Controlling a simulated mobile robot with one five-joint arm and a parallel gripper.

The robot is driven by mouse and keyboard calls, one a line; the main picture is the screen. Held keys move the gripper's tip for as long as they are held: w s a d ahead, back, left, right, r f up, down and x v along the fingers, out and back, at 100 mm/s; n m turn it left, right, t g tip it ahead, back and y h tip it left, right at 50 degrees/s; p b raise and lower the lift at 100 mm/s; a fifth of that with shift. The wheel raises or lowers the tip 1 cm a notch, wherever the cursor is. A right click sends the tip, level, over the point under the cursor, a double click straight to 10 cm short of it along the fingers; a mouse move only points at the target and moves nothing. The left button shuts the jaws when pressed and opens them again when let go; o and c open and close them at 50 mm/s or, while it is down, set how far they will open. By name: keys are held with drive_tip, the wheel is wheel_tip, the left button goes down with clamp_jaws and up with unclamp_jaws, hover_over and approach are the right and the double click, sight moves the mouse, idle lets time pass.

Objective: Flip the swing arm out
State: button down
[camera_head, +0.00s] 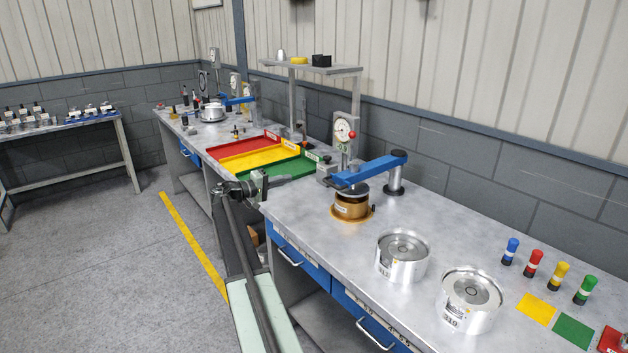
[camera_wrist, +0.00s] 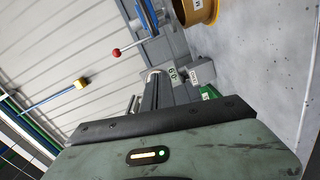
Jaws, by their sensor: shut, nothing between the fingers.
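The blue swing arm (camera_head: 368,170) reaches from a grey post (camera_head: 396,183) at the right over a brass-coloured round fixture (camera_head: 351,207). In the wrist view, part of the blue arm (camera_wrist: 148,16) shows at the top, beside the brass fixture (camera_wrist: 197,10). My gripper (camera_head: 261,185) is shut and empty near the bench's front edge, left of the swing arm and apart from it.
Two silver round parts (camera_head: 402,258) stand in front, right of the fixture. Coloured pegs (camera_head: 533,264) stand far right.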

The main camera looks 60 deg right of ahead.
drive_tip(key=s+d+f+b, duration=0.1)
drive_tip(key=s+d, duration=0.6)
drive_tip(key=d, duration=0.2)
drive_tip(key=shift+s, duration=0.15)
drive_tip(key=shift+f, duration=0.1)
